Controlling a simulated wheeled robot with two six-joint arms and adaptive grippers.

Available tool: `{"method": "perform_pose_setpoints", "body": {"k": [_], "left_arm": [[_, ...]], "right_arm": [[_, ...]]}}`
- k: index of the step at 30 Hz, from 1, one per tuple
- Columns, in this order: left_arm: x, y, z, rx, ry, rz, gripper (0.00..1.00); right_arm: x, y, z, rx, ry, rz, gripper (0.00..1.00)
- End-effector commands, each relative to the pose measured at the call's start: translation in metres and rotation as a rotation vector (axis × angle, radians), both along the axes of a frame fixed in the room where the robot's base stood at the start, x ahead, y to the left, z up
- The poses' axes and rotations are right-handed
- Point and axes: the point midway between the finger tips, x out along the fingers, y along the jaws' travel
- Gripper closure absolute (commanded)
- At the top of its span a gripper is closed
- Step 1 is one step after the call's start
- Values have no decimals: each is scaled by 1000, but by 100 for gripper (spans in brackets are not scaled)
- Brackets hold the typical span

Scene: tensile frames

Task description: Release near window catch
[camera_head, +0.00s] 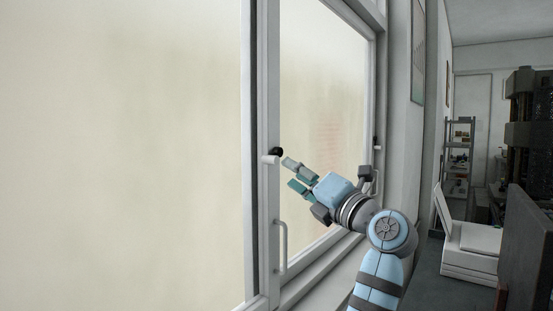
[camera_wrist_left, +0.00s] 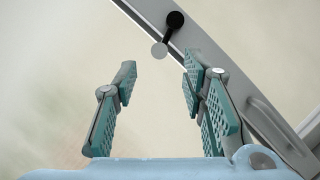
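The near window catch (camera_head: 272,157) is a dark round pivot with a short pale lever, mounted on the white window frame post. In the left wrist view the catch (camera_wrist_left: 173,32) lies beyond the fingertips, near the top, with its lever end pointing down and left. My left gripper (camera_head: 290,174) is just right of the catch, its teal and grey fingers pointing at the frame. In the left wrist view the left gripper (camera_wrist_left: 158,88) has its fingers spread, with nothing between them; they appear apart from the catch. My right gripper does not show.
A pale pull handle (camera_head: 282,246) is below the catch on the same post; it shows at right in the wrist view (camera_wrist_left: 272,118). A second dark catch (camera_head: 376,142) is on the far window post. A white printer-like machine (camera_head: 470,250) stands on the right.

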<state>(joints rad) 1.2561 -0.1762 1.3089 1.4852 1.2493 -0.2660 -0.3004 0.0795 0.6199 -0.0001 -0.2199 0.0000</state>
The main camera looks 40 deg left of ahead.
Motion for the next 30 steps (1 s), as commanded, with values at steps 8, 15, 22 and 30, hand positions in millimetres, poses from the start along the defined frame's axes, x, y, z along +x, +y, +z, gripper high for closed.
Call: {"method": "perform_pose_setpoints", "body": {"k": [8, 15, 22, 30], "left_arm": [[17, 61, 20, 2, 0, 3, 62], [21, 75, 22, 2, -1, 1, 62], [21, 75, 21, 2, -1, 1, 73], [21, 74, 22, 2, 0, 1, 100]], "right_arm": [[0, 1, 16, 1, 0, -1, 53], [0, 1, 17, 1, 0, -1, 53], [0, 1, 17, 1, 0, 0, 53], [0, 0, 17, 0, 0, 0, 53]]}}
